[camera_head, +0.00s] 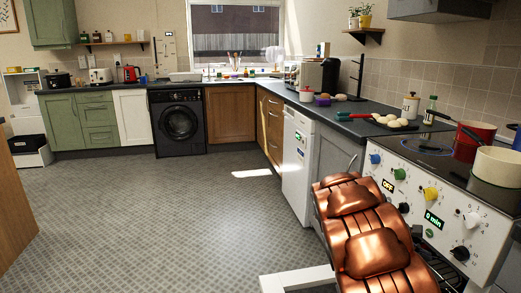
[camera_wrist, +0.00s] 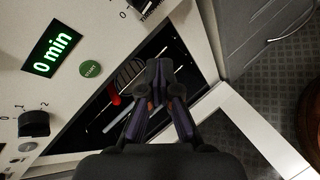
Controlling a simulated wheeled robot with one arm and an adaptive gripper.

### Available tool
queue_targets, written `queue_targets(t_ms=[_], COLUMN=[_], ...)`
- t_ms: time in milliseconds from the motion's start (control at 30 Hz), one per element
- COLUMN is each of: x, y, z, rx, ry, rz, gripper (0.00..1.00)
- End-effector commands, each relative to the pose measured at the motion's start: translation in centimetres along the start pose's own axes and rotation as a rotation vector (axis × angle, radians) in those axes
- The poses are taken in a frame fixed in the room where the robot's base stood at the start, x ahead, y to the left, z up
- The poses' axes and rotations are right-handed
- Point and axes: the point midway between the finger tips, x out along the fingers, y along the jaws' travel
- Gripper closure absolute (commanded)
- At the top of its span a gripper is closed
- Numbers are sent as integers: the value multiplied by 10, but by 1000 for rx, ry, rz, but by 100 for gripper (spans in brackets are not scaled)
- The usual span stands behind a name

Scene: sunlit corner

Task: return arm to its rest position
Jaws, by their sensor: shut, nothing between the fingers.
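My gripper (camera_wrist: 160,68) shows in the wrist view with its dark fingers together and nothing between them. It is in front of a dark opening (camera_wrist: 190,72) below the cooker's control panel (camera_wrist: 75,45), where metal bars and a small red item show. I cannot tell whether the fingers touch anything. In the head view the cooker front (camera_head: 440,205) is at the right, with coloured knobs and a green "0 min" display. My gripper cannot be made out clearly there.
A white bar-like edge (camera_head: 295,280) juts out low beside the cooker; a white edge (camera_wrist: 245,120) also shows in the wrist view. A red pot (camera_head: 470,143) and a cream pot (camera_head: 497,166) stand on the hob. The tiled floor (camera_head: 150,215) to the left is clear.

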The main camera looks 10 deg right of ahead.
Motion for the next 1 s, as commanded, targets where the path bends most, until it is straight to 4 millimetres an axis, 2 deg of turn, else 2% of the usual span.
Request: queue_targets(t_ms=[33, 300, 667, 1000], x=[-18, -85, -177, -267], y=[-1, -38, -100, -168], z=[24, 91, 160, 215], rx=[36, 223, 420, 530], ry=[14, 106, 259, 410], rz=[-21, -155, -356, -572], gripper=[100, 100, 100, 100])
